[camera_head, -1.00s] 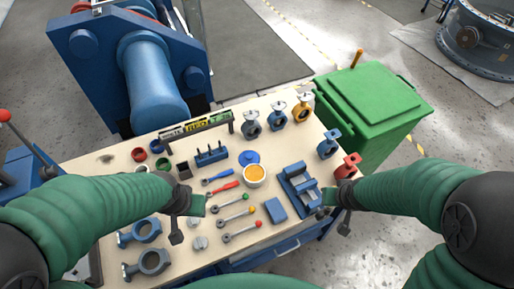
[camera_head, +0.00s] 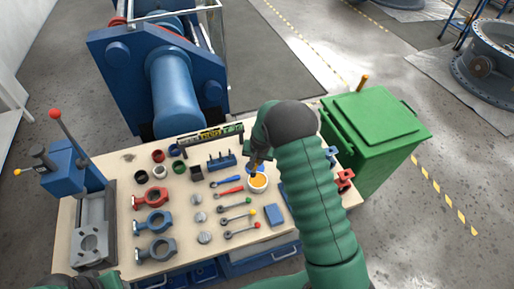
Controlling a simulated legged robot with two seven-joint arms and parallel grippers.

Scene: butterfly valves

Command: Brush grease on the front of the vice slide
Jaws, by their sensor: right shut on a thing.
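My right arm reaches forward over the table. Its gripper (camera_head: 257,163) is shut on a small brush (camera_head: 254,173), mostly hidden by the gripper, with its low end at the white pot of yellow-orange grease (camera_head: 258,181). I cannot tell whether the brush touches the grease. The blue vice is almost wholly hidden behind my right arm; a bit of blue (camera_head: 283,190) shows beside the sleeve. The front of its slide is not visible. Only a little of my left arm shows at the bottom left edge, with a green piece that may be its gripper (camera_head: 108,279).
Wrenches (camera_head: 235,209), a blue block (camera_head: 274,214), valve parts (camera_head: 156,222) and a small blue rack (camera_head: 221,161) lie on the wooden table (camera_head: 190,265). A blue press (camera_head: 75,178) stands at the left. A green bin (camera_head: 377,130) stands right of the table.

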